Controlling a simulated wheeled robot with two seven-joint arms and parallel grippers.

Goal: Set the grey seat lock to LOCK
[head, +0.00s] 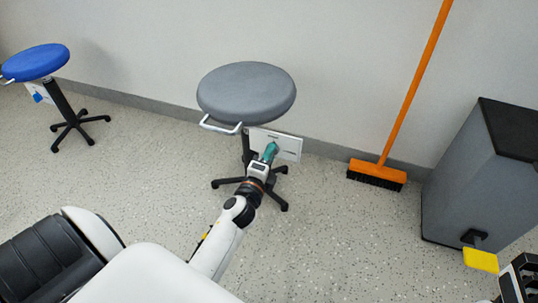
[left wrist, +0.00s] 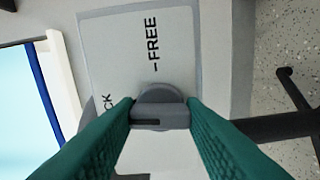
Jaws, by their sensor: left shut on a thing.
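The grey seat lock (left wrist: 160,97) is a round knob on a pale plate, centred in the left wrist view. The plate (head: 289,148) hangs below the grey stool seat (head: 246,92) in the head view. My left gripper (head: 269,153) has its green fingers on both sides of the knob and is shut on it; it also shows in the left wrist view (left wrist: 160,116). FREE and its tick stand above the knob. Only "CK" of the other label shows, left of the knob. A dark line on the knob's bar lies toward the left. My right gripper (head: 517,280) shows partly, its jaws unclear.
A blue stool (head: 35,62) stands at the far left. An orange broom (head: 378,172) leans on the wall right of the grey stool. A grey bin-like box (head: 465,180) with a yellow pedal-like plate (head: 481,260) stands at the right. Floor between is clear.

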